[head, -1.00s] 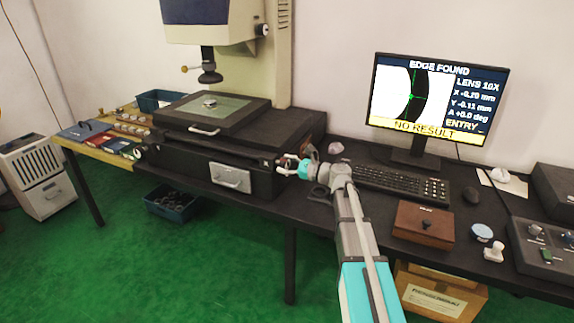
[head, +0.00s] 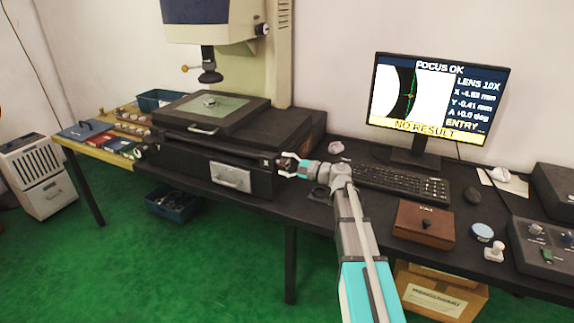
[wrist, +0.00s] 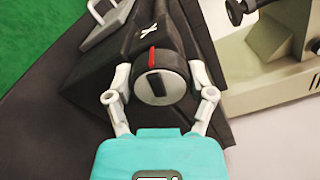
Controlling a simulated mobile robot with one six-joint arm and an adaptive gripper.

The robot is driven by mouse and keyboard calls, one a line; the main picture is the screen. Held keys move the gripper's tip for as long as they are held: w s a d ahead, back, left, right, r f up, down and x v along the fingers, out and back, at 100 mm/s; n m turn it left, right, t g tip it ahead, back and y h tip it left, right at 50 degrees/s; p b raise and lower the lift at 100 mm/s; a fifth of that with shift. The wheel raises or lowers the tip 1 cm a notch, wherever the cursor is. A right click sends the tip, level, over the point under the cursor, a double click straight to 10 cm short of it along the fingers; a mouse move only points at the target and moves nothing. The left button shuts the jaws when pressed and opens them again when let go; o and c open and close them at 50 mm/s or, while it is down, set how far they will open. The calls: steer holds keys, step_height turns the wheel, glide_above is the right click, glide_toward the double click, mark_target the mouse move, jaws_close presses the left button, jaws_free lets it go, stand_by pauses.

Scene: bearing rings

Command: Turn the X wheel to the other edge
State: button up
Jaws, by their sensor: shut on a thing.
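The X wheel (wrist: 160,84) is a dark knob with a pale end face and a red mark, beside a white X label on the dark stage base. My gripper (wrist: 161,92) is shut on the wheel, one finger on each side of it. In the head view my gripper (head: 283,165) is at the right end of the stage base (head: 200,163). The monitor (head: 437,95) reads FOCUS OK, X about -4.8 mm, Y -0.41 mm and NO RESULT. It shows a dark curved band with a green arc along its right edge and a crosshair near it.
A small ring part lies on the glass stage (head: 215,107) under the lens (head: 208,67). A keyboard (head: 400,184), a mouse (head: 472,195) and a brown box (head: 424,223) stand right of my arm. A blue bin (head: 172,203) sits on the floor.

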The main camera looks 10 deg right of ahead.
steer(key=shift+s+a+n, duration=0.1)
steer(key=shift+a+n, duration=0.05)
steer(key=shift+n, duration=2.25)
steer(key=o, duration=1.1)
steer(key=shift+d, duration=0.25)
steer(key=v, duration=1.1)
steer(key=shift+s+d, duration=0.2)
